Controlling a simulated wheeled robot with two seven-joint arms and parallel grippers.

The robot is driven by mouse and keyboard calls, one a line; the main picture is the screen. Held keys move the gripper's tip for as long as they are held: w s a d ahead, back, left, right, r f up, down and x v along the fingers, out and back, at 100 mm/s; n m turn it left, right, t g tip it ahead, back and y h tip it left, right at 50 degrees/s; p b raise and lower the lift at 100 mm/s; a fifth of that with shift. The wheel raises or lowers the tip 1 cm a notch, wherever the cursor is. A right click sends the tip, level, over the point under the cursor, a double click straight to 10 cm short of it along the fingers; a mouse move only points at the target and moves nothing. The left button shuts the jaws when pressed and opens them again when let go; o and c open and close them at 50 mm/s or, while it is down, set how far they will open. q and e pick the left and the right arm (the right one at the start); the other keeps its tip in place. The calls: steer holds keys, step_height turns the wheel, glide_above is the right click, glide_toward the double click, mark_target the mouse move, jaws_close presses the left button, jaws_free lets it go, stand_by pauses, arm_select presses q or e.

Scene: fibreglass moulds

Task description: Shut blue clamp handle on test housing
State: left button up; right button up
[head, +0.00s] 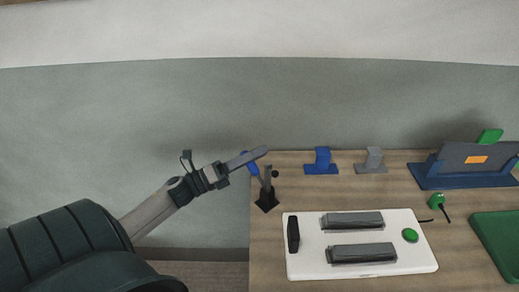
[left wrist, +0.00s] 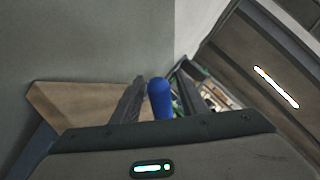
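The blue clamp handle (head: 250,164) stands up, tilted to the left, from a dark clamp base (head: 267,200) at the table's left edge. My left gripper (head: 256,157) comes in from the left and overlaps the handle's upper part. In the left wrist view the blue handle (left wrist: 160,99) lies between the two fingers of my left gripper (left wrist: 162,82). The fingers stand apart, with a visible gap on the right of the handle. Contact with the left finger is unclear. The white housing (head: 300,262) lies to the right of the clamp. My right gripper is not in view.
A blue block on a base (head: 322,161) and a grey one (head: 374,160) stand at the table's back. A blue fixture (head: 440,182), a green plug (head: 436,201) and a green tray (head: 495,240) are at the right. Left of the table is open floor.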

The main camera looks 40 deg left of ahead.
arm_select(q)
steer(key=shift+w+d+r, duration=0.15)
steer(key=shift+w+d, duration=0.1)
steer(key=shift+w, duration=0.25)
steer(key=shift+c, duration=0.5)
jaws_close()
steer(key=d+r+m+g, duration=0.1)
steer(key=m, duration=0.1)
steer(key=d+m+p, duration=0.1)
steer(key=m, duration=0.1)
steer(key=d+r+m+g+p, duration=0.1)
steer(key=d+m, duration=0.1)
steer(key=shift+s+r+g, duration=0.3)
steer(key=shift+s, duration=0.05)
